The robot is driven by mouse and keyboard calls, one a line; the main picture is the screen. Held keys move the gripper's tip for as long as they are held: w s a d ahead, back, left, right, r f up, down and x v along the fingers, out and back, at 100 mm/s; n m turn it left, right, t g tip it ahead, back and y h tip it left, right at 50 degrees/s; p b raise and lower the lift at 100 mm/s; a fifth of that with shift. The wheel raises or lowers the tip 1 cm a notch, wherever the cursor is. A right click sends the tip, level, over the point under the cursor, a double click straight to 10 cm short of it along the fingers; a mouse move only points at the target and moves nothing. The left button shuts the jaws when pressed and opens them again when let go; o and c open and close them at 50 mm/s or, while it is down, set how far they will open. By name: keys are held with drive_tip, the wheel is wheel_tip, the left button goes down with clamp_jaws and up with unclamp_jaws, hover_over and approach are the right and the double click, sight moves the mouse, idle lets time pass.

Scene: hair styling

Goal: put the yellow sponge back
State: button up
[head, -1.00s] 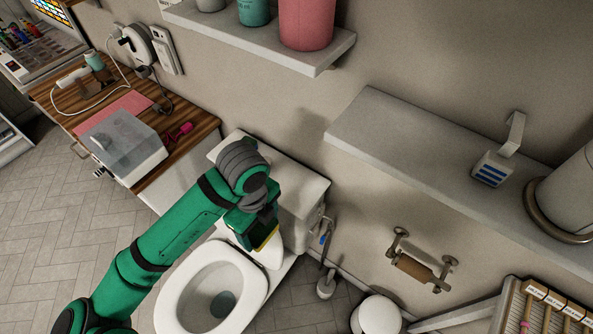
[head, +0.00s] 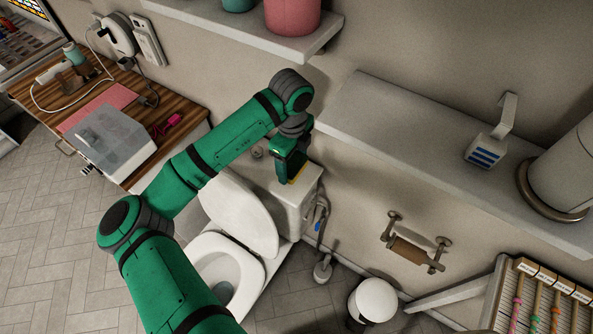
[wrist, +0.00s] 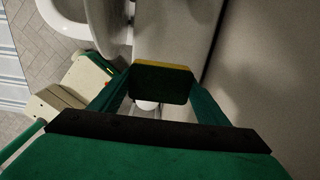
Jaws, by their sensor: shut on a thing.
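In the wrist view the sponge (wrist: 162,82) is held between the two fingers of my gripper (wrist: 160,95). It shows a dark green face with a yellow strip along its far edge. In the head view only a small yellow part of the sponge (head: 298,172) shows below my gripper (head: 292,168). My gripper points down over the right part of the toilet's cistern lid (head: 265,172). I cannot tell whether the sponge touches the lid.
The toilet (head: 228,270) stands below with its lid raised. A long grey shelf (head: 400,130) is on the wall to the right, with a white box-like object (head: 486,152) on it. A higher shelf (head: 235,30) holds a pink container. A wooden counter (head: 185,92) is at left.

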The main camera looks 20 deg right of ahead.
drive_tip(key=shift+w+d, duration=0.5)
drive_tip(key=shift+d, duration=0.25)
wheel_tip(320, 180, down, 2)
drive_tip(key=shift+a+f, duration=0.1)
drive_tip(key=shift+f, duration=0.05)
drive_tip(key=shift+w+f, duration=0.1)
drive_tip(key=shift+f, duration=2.25)
drive_tip(key=shift+f, duration=0.2)
drive_tip(key=o, duration=1)
drive_tip(key=shift+o, duration=0.2)
